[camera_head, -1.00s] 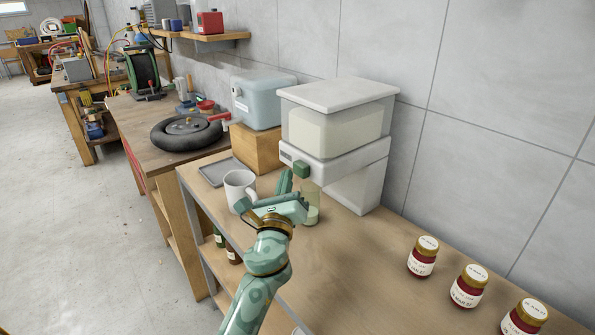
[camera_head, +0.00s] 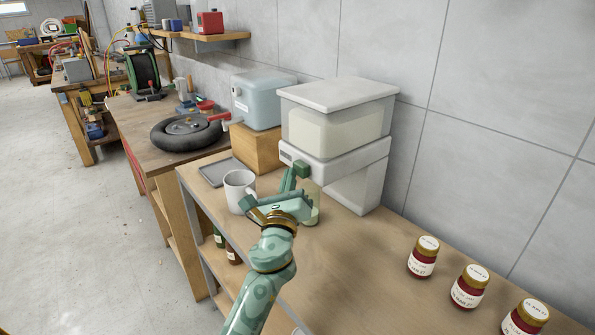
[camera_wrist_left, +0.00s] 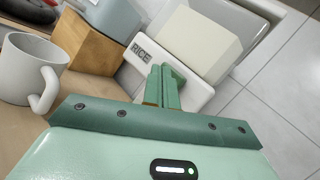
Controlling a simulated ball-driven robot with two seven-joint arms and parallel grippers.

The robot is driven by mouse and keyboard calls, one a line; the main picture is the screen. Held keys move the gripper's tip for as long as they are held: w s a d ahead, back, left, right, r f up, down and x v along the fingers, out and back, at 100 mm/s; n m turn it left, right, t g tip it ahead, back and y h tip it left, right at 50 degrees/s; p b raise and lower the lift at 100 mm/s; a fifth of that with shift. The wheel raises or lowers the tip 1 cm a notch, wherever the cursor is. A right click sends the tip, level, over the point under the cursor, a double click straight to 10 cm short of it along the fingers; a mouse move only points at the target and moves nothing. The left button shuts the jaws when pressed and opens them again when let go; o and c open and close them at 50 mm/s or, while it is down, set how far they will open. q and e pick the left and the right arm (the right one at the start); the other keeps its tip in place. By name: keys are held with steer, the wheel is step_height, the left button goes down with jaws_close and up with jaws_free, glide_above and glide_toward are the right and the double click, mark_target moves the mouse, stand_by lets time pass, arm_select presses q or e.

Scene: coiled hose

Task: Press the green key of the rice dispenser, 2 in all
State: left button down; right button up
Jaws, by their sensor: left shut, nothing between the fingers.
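The rice dispenser (camera_head: 335,120) stands against the wall, with a white lid and a clear bin of pale rice. Its green key (camera_head: 301,169) sticks out at the front of the white band. The label RICE shows on the dispenser (camera_wrist_left: 195,45) in the left wrist view. My left gripper (camera_head: 290,178) is shut and empty, its fingertips right at the green key. In the left wrist view my fingers (camera_wrist_left: 162,85) partly cover the key (camera_wrist_left: 176,73); whether they touch it I cannot tell. A clear jar (camera_head: 313,213) stands below the key, partly hidden by my gripper. My right gripper is not in view.
A white mug (camera_head: 239,190) stands just left of my left gripper. A grey tray (camera_head: 213,173) and a wooden block (camera_head: 257,148) under a pale blue container (camera_head: 262,100) are behind. Several red jars (camera_head: 468,287) stand at right; the bench between is clear.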

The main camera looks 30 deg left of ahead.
arm_select(q)
steer(key=shift+w+d, duration=0.3)
steer(key=shift+w, duration=0.35)
stand_by(0.5)
steer(key=shift+s, duration=0.15)
steer(key=shift+s+a, duration=0.25)
steer(key=shift+s, duration=0.25)
steer(key=shift+s+a, duration=0.2)
steer(key=shift+s, duration=0.25)
steer(key=shift+s, duration=0.1)
steer(key=s, duration=0.1)
steer(key=s+a+p, duration=0.1)
steer(key=s, duration=0.1)
steer(key=s+a, duration=0.1)
steer(key=shift+s+p, duration=0.25)
steer(key=shift+p, duration=0.05)
stand_by(0.6)
